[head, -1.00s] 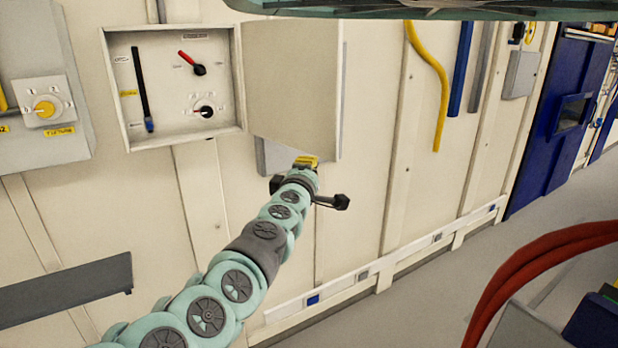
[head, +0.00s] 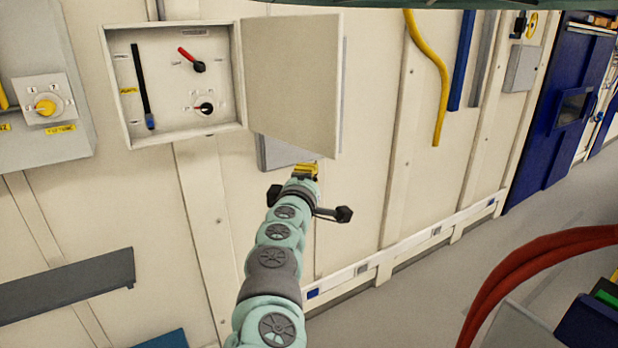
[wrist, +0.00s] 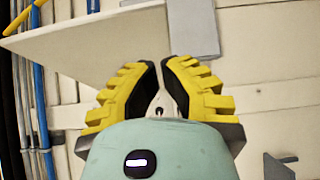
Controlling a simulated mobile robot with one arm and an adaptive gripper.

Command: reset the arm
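My arm reaches up from the bottom of the head view. My gripper (head: 306,165) is at its end, just below the lower edge of an open cabinet door (head: 292,85). In the wrist view my gripper (wrist: 160,64) shows two yellow ribbed fingers with dark pads. Their tips come almost together, with only a thin gap and nothing held between them. The door's pale panel (wrist: 90,45) lies beyond the fingers at the upper left. I cannot tell the exact distance to it.
The open wall cabinet (head: 128,85) holds a blue-handled slider (head: 150,122), a red lever (head: 192,60) and a dial (head: 206,107). A box with a yellow knob (head: 46,106) is at left. Red hoses (head: 535,260) are lower right. Grey floor (head: 440,285) shows clear.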

